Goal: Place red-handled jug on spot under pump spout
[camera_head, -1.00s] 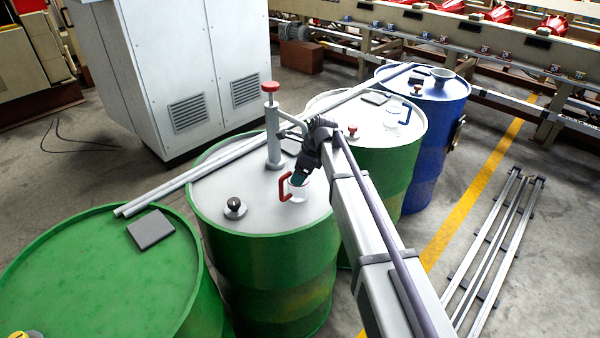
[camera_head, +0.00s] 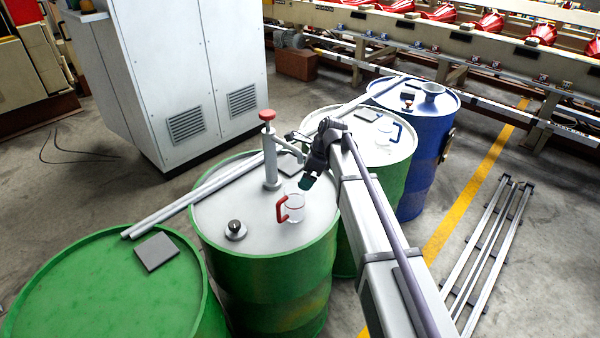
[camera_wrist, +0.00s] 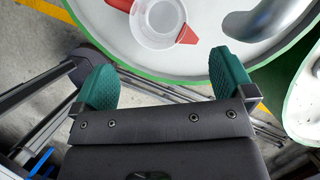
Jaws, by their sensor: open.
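The clear jug (camera_head: 296,206) with a red handle stands upright on the white top of the middle green drum (camera_head: 210,212). In the wrist view the jug (camera_wrist: 158,20) is at the top, seen from above, with red parts on two sides. The grey hand pump (camera_head: 270,160) with a red knob stands behind the jug; its spout reaches right, its end partly hidden by my arm. The spot under the spout cannot be made out. My gripper (camera_head: 307,181) is open and empty, above and right of the jug. Its teal fingers (camera_wrist: 165,85) are apart, clear of the jug.
A dark knob (camera_head: 235,230) stands left of the jug. Long pale bars (camera_head: 200,195) lie across the drum tops behind the pump. A green drum (camera_head: 90,290) stands left; another green drum and a blue drum (camera_head: 420,110) stand behind right. Metal rails (camera_head: 490,250) lie on the floor.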

